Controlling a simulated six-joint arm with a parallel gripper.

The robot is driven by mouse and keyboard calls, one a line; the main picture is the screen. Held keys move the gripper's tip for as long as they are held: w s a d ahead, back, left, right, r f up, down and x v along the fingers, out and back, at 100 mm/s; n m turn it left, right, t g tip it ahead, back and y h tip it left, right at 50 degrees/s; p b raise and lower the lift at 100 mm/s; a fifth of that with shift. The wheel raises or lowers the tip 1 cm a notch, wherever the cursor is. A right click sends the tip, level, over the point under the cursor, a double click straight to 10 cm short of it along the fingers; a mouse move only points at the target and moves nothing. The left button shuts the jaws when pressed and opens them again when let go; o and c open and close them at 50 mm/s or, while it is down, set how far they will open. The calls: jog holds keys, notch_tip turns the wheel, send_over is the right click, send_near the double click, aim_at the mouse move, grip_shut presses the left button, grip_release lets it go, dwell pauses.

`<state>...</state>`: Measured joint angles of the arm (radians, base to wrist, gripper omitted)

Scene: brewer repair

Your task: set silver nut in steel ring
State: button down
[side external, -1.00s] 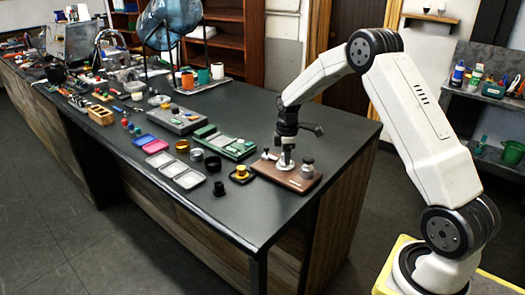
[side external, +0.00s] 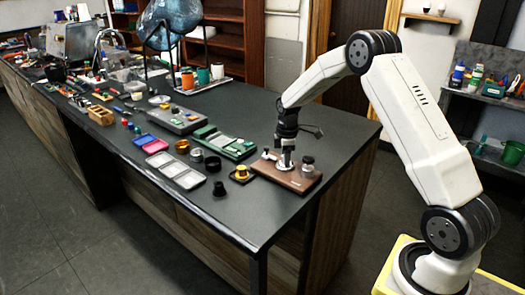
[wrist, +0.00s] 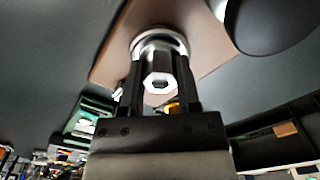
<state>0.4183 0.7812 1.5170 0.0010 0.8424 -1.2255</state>
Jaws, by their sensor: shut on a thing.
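My gripper (wrist: 160,72) is shut on the silver nut (wrist: 158,86), a hexagonal metal piece seen between the two dark fingers in the wrist view. The steel ring (wrist: 160,32) is the bright round rim just beyond the nut, on the brown board (wrist: 112,66). The nut overlaps the ring in this view; I cannot tell whether it is inside it or just above it. In the side view my gripper (side external: 286,150) points down over the brown board (side external: 300,184). The nut is too small to make out there.
A grey knob (side external: 308,164) stands on the board close to the right of my gripper. The counter's front right corner is bare.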

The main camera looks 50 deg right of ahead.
jog(key=shift+f, duration=0.2)
dwell(0.7)
grip_release()
jog(key=shift+r, duration=0.15)
dwell(0.3)
jog(key=shift+r, duration=3.55)
jog(key=shift+a, duration=0.1)
jog(key=s+a+f+m+t, duration=0.1)
jog(key=s+a+m, duration=0.8)
jog(key=s+a, duration=1)
jog(key=shift+s+a+f+t, duration=0.15)
jog(key=shift+a+f+t, duration=0.25)
jog(key=shift+a+t, duration=0.5)
